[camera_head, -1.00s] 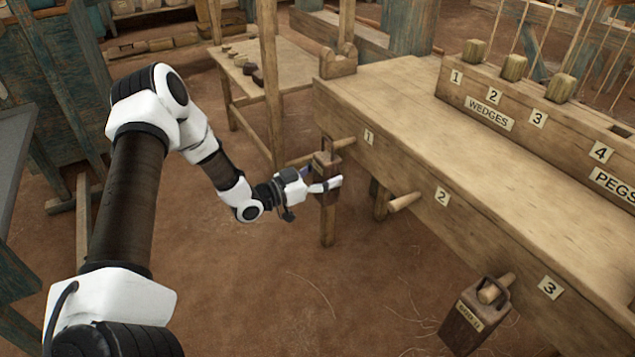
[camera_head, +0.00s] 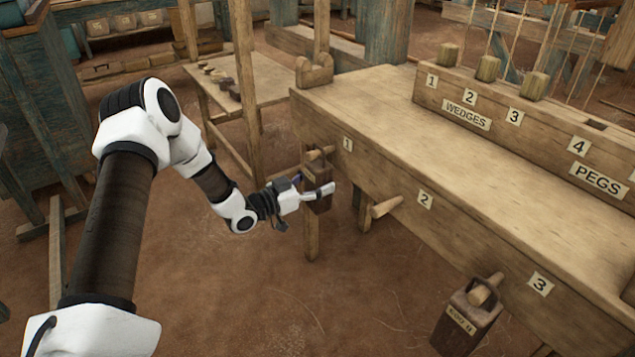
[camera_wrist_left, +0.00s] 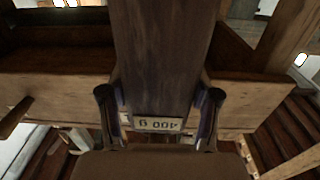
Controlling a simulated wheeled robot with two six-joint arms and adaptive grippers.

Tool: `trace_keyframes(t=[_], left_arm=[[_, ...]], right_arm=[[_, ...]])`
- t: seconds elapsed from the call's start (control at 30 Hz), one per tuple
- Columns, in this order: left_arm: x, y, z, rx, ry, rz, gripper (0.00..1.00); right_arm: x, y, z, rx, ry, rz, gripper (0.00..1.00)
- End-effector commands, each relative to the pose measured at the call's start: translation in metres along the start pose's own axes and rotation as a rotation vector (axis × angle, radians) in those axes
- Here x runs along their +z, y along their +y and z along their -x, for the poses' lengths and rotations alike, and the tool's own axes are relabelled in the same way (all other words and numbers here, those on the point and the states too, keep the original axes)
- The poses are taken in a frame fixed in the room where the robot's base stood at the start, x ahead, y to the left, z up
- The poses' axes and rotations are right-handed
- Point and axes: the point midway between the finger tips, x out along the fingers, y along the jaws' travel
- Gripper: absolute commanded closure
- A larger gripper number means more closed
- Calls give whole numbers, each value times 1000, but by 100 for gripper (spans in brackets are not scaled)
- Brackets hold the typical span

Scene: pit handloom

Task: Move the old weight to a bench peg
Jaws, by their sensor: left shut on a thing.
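The weight in my left gripper (camera_head: 318,191) is a dark wooden block (camera_head: 319,206) at the bench's near left corner, just below peg 1 (camera_head: 320,153). The gripper is shut on its sides. In the left wrist view the block (camera_wrist_left: 165,60) stands between the two fingers (camera_wrist_left: 160,112), with a label reading upside down, apparently "400 g". I cannot tell whether its top is around peg 1 or only beside it. Peg 2 (camera_head: 386,207) is bare. Another wooden weight (camera_head: 462,327) hangs by its handle on peg 3 (camera_head: 485,290). My right gripper is out of view.
The long bench (camera_head: 440,165) runs to the right, its top largely clear. A rack (camera_head: 520,130) marked WEDGES and PEGS, with several wooden blocks, stands on it. A low table (camera_head: 222,80) with small dark objects is behind. The earthen floor in front is open.

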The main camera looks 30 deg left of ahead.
Motion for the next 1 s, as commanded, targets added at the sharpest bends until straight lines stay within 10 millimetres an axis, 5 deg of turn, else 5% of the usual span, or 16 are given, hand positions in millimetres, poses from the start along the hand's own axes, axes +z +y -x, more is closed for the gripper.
trace_keyframes(t=[0.03,0.1,0.53,1.0], left_arm=[[-1,0,0,0,2,-1,34],[-1,0,0,0,2,0,10],[0,-1,7,-2,0,2,9],[-3,-3,98,-8,8,4,9]], right_arm=[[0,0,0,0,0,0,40],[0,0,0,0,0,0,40],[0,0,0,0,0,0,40],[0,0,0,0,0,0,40]])
